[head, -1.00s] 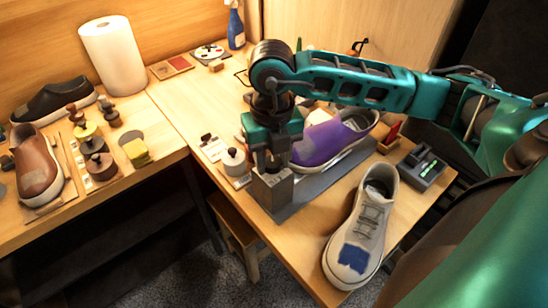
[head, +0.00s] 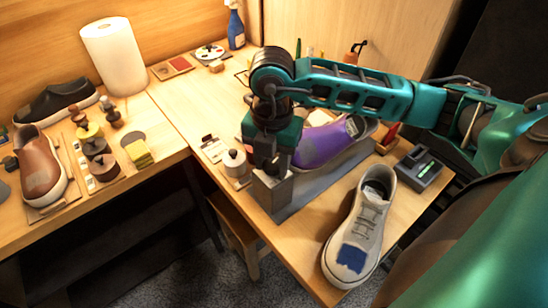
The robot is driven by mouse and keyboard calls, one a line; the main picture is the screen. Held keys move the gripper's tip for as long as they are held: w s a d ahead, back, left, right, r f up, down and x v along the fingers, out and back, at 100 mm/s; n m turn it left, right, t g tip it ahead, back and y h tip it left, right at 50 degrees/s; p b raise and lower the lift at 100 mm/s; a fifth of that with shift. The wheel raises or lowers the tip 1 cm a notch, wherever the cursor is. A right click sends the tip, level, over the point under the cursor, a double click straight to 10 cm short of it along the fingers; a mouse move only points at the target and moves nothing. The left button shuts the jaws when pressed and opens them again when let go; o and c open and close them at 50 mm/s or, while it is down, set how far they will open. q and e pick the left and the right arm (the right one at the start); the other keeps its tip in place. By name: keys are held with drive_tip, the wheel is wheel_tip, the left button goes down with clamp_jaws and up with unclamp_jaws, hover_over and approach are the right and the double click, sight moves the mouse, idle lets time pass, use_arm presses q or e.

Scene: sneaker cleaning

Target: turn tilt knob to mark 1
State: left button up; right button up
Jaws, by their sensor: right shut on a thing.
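My right gripper (head: 268,165) points down at the near left end of a grey metal stand (head: 273,196), close to its upright block. Its jaws are closed there, on what looks like the tilt knob. The knob itself and its marks are hidden behind the gripper, so I cannot read its setting. A purple sneaker (head: 318,147) rests on the stand, just right of the gripper and partly behind my arm. My left gripper is not in view.
A white-grey sneaker with a blue patch (head: 351,258) lies at the table's front edge. A small dark device (head: 419,167) is to the right. A white round container (head: 234,163) stands just left of the gripper.

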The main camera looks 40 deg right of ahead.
drive_tip(key=shift+m, duration=0.3)
drive_tip(key=m+p, duration=0.1)
drive_tip(key=m, duration=0.1)
drive_tip(key=shift+m, duration=1)
drive_tip(key=shift+m+p, duration=0.7)
drive_tip(key=shift+m, duration=1.3)
